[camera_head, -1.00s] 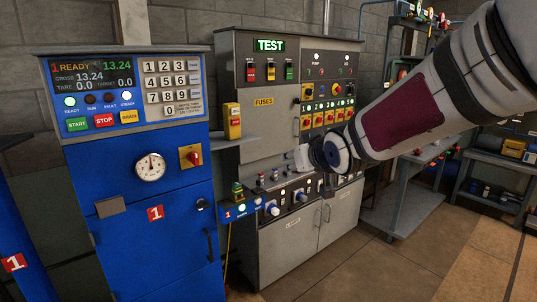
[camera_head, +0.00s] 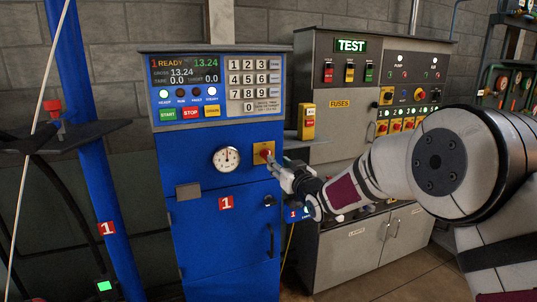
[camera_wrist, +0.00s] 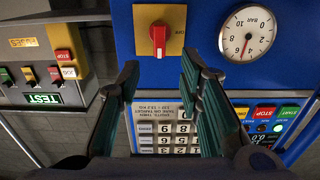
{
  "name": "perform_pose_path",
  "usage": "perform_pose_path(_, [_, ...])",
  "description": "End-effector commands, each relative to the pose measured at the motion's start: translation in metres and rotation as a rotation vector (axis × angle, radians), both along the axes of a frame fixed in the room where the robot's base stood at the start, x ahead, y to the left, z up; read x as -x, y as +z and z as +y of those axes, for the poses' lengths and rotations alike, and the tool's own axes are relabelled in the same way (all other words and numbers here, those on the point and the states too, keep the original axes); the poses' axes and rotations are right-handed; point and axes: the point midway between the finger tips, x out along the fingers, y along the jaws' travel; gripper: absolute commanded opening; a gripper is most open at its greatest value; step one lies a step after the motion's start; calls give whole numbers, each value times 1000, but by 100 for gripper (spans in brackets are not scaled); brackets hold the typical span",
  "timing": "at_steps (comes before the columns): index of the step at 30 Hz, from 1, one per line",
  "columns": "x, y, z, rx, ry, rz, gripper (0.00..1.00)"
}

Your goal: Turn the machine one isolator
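The machine one isolator is a red knob (camera_head: 265,154) on a square yellow plate on the front of the blue machine (camera_head: 215,262), to the right of the dial gauge. In the wrist view the isolator knob (camera_wrist: 158,40) appears upside down at the top, its raised grip running up and down the picture. The knob lies just beyond the fingertips, and no contact is visible.
The dial gauge (camera_head: 226,159), a keypad (camera_head: 254,85) and start and stop buttons (camera_head: 190,113) are close by on the same machine. A door handle (camera_head: 270,240) is below. The grey TEST cabinet (camera_head: 330,120) with a stop box (camera_head: 307,122) stands to the right.

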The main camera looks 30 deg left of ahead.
Motion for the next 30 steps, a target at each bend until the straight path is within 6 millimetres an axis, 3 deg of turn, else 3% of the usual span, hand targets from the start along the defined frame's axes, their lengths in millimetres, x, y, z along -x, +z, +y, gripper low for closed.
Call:
perform_pose_path(15, [-49, -2, 58, 1, 0, 1, 33])
perform_pose_path(30, [-61, 0, 72, 2, 0, 1, 33])
